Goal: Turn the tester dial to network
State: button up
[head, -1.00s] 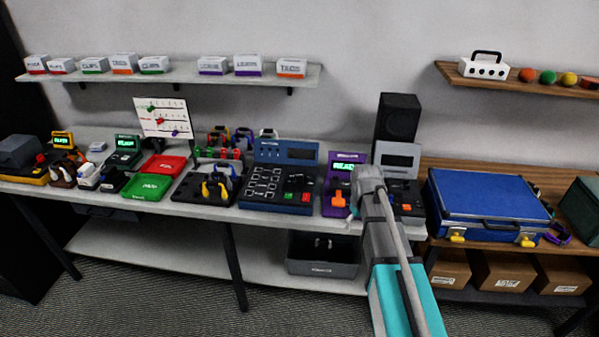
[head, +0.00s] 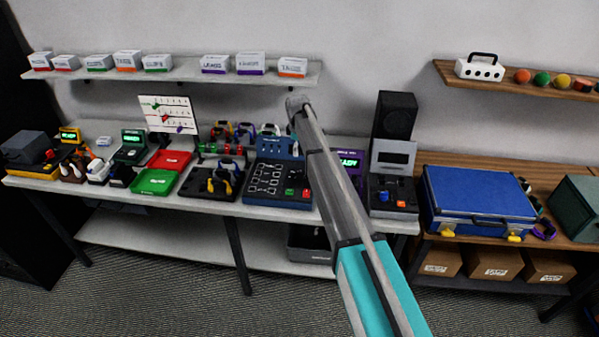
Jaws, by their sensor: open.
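A dark blue panel unit (head: 265,183) with white outlined markings and green and red buttons stands at the middle of the bench; its raised back is partly covered by my arm. A purple unit (head: 351,158) with a lit green display is mostly hidden behind my arm. A dark unit (head: 405,204) with blue and orange parts stands right of it, below a grey screen. I cannot tell which one carries the tester dial, nor read any dial setting. My arm reaches up across the blue panel's right side. My gripper is hidden behind the arm's end.
A black speaker (head: 396,116) stands behind the grey screen (head: 395,153). A blue case (head: 478,190) lies on the wooden bench at right. Red (head: 170,160) and green (head: 153,182) trays lie left, near a stand of coloured-handled tools. A wall shelf (head: 190,73) holds white boxes above.

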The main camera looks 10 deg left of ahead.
aim_at(299, 172)
jog(key=shift+f, duration=0.2)
dwell(0.3)
jog(key=f+b, duration=1.3)
jog(key=shift+w+d+f+b, duration=0.15)
jog(key=shift+w+f+b, duration=0.05)
jog(key=shift+w+b, duration=0.2)
dwell(0.4)
dwell(0.3)
jog(key=c, duration=1.1)
jog(key=shift+a, duration=0.2)
jog(key=shift+c, duration=0.3)
jog(key=shift+d, duration=0.1)
